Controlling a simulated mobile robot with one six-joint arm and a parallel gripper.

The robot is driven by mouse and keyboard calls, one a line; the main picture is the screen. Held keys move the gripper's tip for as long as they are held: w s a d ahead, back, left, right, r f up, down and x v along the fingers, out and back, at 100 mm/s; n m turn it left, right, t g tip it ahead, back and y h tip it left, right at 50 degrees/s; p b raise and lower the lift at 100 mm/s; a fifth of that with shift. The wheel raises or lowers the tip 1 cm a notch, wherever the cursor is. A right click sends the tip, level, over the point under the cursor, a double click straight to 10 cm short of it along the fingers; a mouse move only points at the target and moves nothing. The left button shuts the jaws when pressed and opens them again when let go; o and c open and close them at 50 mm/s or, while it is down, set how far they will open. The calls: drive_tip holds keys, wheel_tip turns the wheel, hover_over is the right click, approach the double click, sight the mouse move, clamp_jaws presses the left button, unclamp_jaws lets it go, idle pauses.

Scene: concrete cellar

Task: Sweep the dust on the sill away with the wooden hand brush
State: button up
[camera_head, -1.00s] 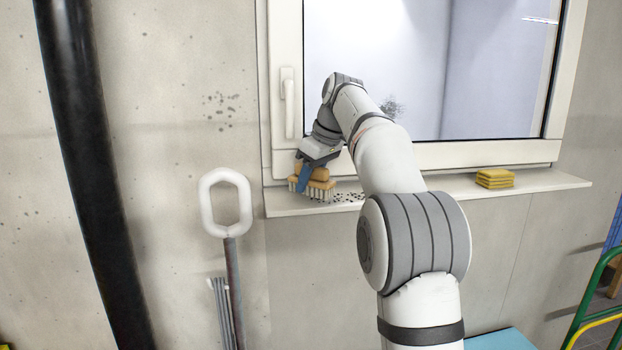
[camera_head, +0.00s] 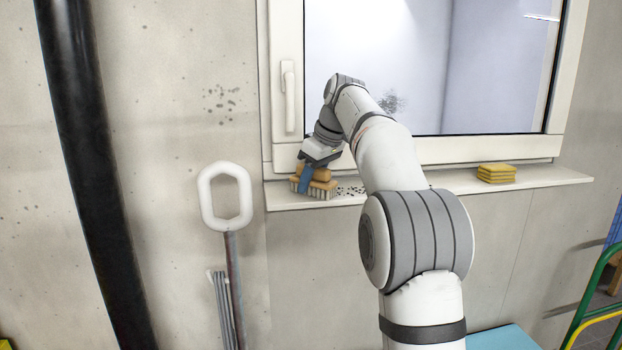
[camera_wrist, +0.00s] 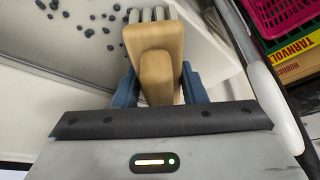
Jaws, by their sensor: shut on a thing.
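The wooden hand brush (camera_head: 315,186) is at the left part of the white sill (camera_head: 450,184), bristles down. It also shows in the wrist view (camera_wrist: 157,65), between the blue fingers. My gripper (camera_head: 305,178) is shut on it; the fingers also show in the wrist view (camera_wrist: 160,88). Dark dust specks (camera_head: 350,191) lie on the sill just right of the brush, and several specks show in the wrist view (camera_wrist: 88,32). My arm hides part of the sill to their right. Whether the bristles touch the sill is hard to tell.
A stack of yellow sponges (camera_head: 496,173) sits on the right part of the sill. The window handle (camera_head: 289,97) and frame rise behind the brush. A white loop handle (camera_head: 225,197) stands left of the sill. The wrist view shows a pink crate (camera_wrist: 280,15) at the upper right.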

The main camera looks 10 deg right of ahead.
sight(356, 188)
drive_tip(key=shift+d+r+p, duration=0.2)
drive_tip(key=shift+d+p, duration=0.3)
drive_tip(key=shift+d, duration=0.65)
drive_tip(key=shift+d+f+p, duration=0.2)
drive_tip(key=shift+d+p, duration=0.4)
drive_tip(key=shift+d, duration=1.2)
drive_tip(key=shift+d+f+p, duration=0.15)
drive_tip(key=shift+d+p, duration=0.45)
drive_tip(key=shift+d, duration=1.15)
drive_tip(key=shift+d+r+p, duration=0.1)
drive_tip(key=shift+d+p, duration=0.35)
drive_tip(key=shift+d, duration=0.95)
drive_tip(key=shift+d+r, duration=0.1)
drive_tip(key=shift+d, duration=1.75)
drive_tip(key=shift+d, duration=5.7)
drive_tip(key=shift+f, duration=0.2)
